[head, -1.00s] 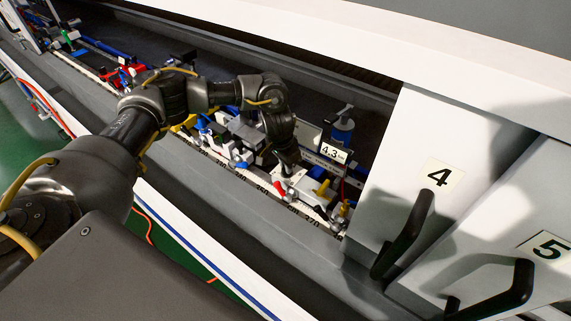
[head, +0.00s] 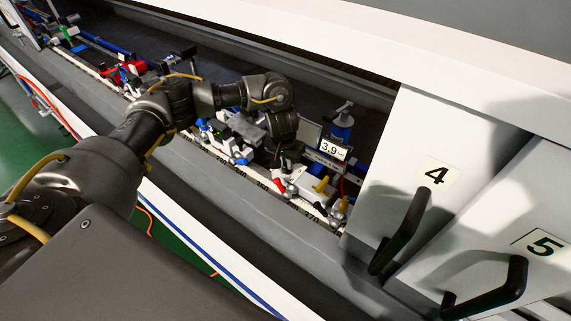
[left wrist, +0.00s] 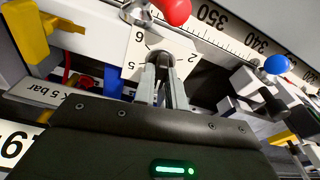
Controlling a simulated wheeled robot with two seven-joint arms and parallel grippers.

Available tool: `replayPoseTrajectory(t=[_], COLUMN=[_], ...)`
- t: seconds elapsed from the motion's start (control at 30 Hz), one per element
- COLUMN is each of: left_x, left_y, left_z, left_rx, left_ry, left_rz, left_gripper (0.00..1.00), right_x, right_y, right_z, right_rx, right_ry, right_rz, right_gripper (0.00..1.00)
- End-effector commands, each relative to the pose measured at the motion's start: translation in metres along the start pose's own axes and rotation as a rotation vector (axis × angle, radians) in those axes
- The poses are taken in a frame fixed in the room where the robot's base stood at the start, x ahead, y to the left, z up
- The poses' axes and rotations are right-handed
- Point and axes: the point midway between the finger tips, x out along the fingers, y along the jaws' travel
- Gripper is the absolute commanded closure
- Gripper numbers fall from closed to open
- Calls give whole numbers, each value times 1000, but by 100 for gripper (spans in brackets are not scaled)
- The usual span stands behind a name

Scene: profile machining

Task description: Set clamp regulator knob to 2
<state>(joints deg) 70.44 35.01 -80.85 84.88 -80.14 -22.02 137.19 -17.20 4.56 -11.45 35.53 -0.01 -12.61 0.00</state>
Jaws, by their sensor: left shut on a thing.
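The clamp regulator's knob (left wrist: 160,59) shows in the left wrist view, mostly hidden between my fingers, in front of a white dial plate (left wrist: 136,48) with printed numbers. A 2 is readable on the plate's right and a 6 on its upper left. My left gripper (left wrist: 165,78) is shut on the knob. In the head view its fingers are largely hidden below the dark wrist. The pressure display (head: 332,149) reads 3.9 in the head view, and part of it shows at the lower left of the left wrist view (left wrist: 15,145). My right gripper is not in view.
A red-tipped lever (left wrist: 172,10) stands close above the knob. A yellow part (left wrist: 27,30) is at left and a blue ball knob (left wrist: 277,64) at right. A blue bottle (head: 342,125) stands behind the display. Cabinet door 4 (head: 455,140) is to the right.

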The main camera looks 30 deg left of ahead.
Motion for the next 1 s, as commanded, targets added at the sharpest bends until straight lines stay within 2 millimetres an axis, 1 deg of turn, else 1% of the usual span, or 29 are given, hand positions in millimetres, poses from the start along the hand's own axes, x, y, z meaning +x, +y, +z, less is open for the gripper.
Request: replayPoseTrajectory(t=[0.2,0.27,0.4,0.53,0.8,0.83,1.0], left_x=[0,0,-1,-1,-1,-1,0], left_y=[1,1,2,1,1,1,1], left_z=[-1,0,-1,-1,-1,-1,-1], left_rx=[-22,-81,-264,-371,-394,-394,-393], left_ry=[2,1,3,2,2,2,1], left_rz=[-2,-11,-40,-57,-59,-59,-59], left_gripper=[100,100,100,100,100,83,61], right_x=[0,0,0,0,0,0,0], right_y=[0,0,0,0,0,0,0], right_z=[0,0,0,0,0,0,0], right_rx=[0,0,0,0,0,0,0], right_ry=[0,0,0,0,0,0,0], right_rz=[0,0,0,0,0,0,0], right_gripper=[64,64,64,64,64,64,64])
